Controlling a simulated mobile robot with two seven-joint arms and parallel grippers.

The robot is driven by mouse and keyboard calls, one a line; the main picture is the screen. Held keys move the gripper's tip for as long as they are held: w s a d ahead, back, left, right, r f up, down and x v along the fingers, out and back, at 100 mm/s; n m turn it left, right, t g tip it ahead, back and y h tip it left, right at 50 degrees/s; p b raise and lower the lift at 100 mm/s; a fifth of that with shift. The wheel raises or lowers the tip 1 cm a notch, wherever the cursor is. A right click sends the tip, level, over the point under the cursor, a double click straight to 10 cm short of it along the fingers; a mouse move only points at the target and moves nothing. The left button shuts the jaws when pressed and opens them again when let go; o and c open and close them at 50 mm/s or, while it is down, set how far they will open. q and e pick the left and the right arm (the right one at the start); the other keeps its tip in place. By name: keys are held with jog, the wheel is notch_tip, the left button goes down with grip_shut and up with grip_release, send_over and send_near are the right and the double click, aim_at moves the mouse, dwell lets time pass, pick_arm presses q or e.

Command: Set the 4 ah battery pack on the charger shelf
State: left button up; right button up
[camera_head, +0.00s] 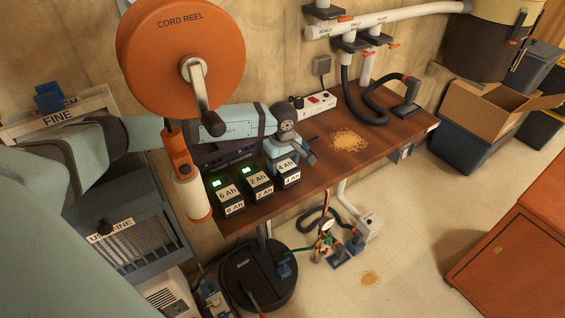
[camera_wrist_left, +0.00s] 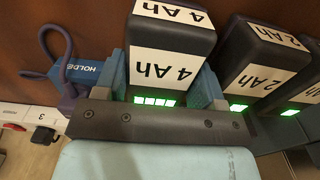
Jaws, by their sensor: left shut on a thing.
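The 4 Ah battery pack (camera_head: 288,174), black with white labels, stands at the right end of a row of packs on the brown bench. In the left wrist view the pack (camera_wrist_left: 168,60) sits between the blue fingers of my left gripper (camera_wrist_left: 165,88), with lit green bars by the palm. In the head view my left gripper (camera_head: 288,157) is shut on the pack's upper part from behind. Whether the pack's underside touches the surface cannot be told. A dark unit (camera_head: 218,154) behind the packs, possibly the charger shelf, is partly hidden by my arm. My right gripper is out of view.
The 2 Ah pack (camera_head: 259,182) and 6 Ah pack (camera_head: 229,194) stand close left of it. An orange cord reel (camera_head: 165,45) hangs above my left arm. A power strip (camera_head: 313,106), sawdust (camera_head: 348,140) and a hose (camera_head: 362,112) are farther right on the bench (camera_head: 330,165).

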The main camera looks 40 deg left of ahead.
pick_arm(q)
jog(key=shift+f, duration=0.15)
jog(key=o, duration=0.9)
jog(key=shift+r, duration=0.3)
notch_tip(320, 180, up, 12)
jog(key=shift+f+b, duration=0.1)
jog(key=shift+b, duration=0.4)
jog(key=shift+f, duration=0.1)
